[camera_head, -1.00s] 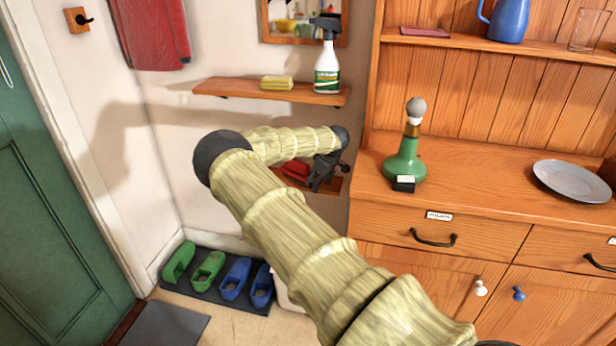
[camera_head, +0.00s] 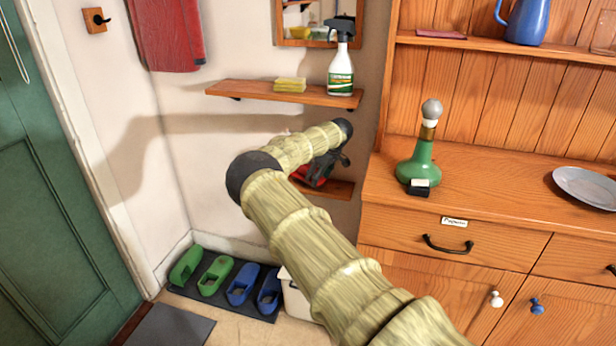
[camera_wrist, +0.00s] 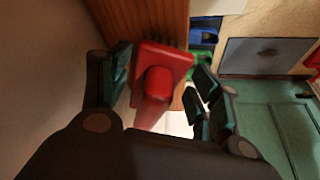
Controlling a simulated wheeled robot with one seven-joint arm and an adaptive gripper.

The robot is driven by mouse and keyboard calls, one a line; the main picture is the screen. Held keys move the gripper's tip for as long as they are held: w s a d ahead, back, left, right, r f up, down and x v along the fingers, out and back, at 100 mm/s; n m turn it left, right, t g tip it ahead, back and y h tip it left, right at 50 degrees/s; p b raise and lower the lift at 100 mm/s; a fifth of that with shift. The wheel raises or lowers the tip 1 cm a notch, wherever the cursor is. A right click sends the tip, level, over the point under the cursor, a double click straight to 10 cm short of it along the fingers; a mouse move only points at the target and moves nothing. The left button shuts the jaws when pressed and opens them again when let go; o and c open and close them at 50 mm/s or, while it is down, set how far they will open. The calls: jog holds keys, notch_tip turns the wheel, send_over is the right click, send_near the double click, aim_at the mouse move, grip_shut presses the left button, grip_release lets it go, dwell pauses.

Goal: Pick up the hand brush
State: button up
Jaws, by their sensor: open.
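The hand brush is a red thing with a rounded handle (camera_wrist: 158,82), seen in the wrist view beside a wooden board. It shows as a small red patch in the head view (camera_head: 308,178), on the low wooden shelf (camera_head: 341,189), largely hidden by my arm and gripper. My gripper (camera_wrist: 160,84) is open, with one dark teal finger to the left of the brush and the other to its right. The red handle lies between the fingers, and I see no clear contact. In the head view my gripper (camera_head: 326,167) is at the low shelf.
An upper shelf (camera_head: 258,93) above holds a yellow sponge (camera_head: 290,85) and a spray bottle (camera_head: 341,70). A wooden dresser (camera_head: 395,215) stands close at right, with a green bottle (camera_head: 418,165) and plate (camera_head: 588,187). Green and blue shoes (camera_head: 240,285) lie below.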

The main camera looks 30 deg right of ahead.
aim_at(300, 173)
jog(key=w, duration=0.2)
jog(key=w+a, duration=0.1)
jog(key=w, duration=0.1)
jog(key=shift+a, duration=0.1)
jog(key=shift+w+a+f, duration=0.1)
jog(key=shift+w+f, duration=0.1)
jog(key=shift+w, duration=0.05)
jog(key=shift+w+f, duration=0.2)
jog(key=shift+f, duration=0.2)
jog(key=c, duration=0.8)
